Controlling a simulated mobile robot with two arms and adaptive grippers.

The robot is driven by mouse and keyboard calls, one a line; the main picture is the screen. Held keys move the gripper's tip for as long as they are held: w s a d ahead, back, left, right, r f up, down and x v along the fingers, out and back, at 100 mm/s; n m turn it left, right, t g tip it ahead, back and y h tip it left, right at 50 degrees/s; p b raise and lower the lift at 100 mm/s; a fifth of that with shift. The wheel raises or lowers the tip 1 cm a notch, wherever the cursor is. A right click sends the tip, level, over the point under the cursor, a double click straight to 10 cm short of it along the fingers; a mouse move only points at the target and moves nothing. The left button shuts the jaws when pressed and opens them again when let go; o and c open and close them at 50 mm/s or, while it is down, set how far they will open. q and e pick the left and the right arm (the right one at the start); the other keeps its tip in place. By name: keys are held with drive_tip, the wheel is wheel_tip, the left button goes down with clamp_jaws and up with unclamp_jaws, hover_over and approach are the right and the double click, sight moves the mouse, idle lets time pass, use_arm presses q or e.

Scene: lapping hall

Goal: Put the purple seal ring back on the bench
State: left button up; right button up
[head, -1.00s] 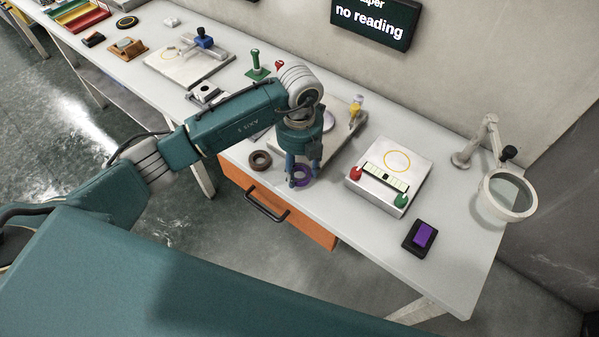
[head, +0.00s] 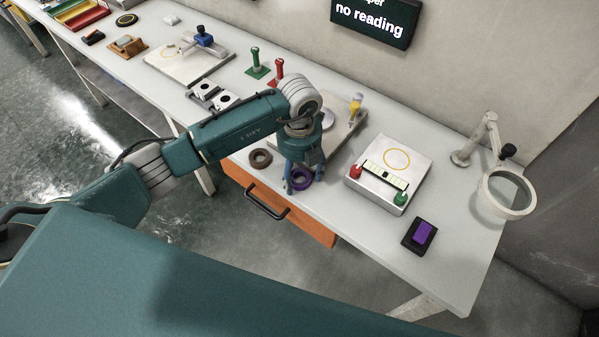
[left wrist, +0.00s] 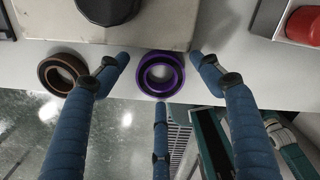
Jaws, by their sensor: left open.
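The purple seal ring (head: 303,183) lies on the pale bench (head: 445,265) close to its front edge. In the left wrist view the ring (left wrist: 160,88) appears flat, with its dark hole facing up. My left gripper (head: 299,177) is directly above the ring, pointing down. Its blue fingers (left wrist: 160,76) are spread around the ring, with gaps visible between fingertips and ring in the left wrist view. The gripper is open. In the head view the fingers hide part of the ring. My right gripper is out of view.
A brown ring (head: 260,159) lies just left of the gripper. A white device with red and green knobs (head: 389,176) stands to the right, and a flat plate (head: 345,134) lies behind. An orange drawer (head: 285,213) is under the front edge. Bench space right of the ring is clear.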

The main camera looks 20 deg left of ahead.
use_arm(q)
wheel_tip(320, 180, up, 12)
drive_tip(key=b, duration=0.2)
drive_tip(key=shift+r+b, duration=0.15)
drive_tip(key=shift+b, duration=0.25)
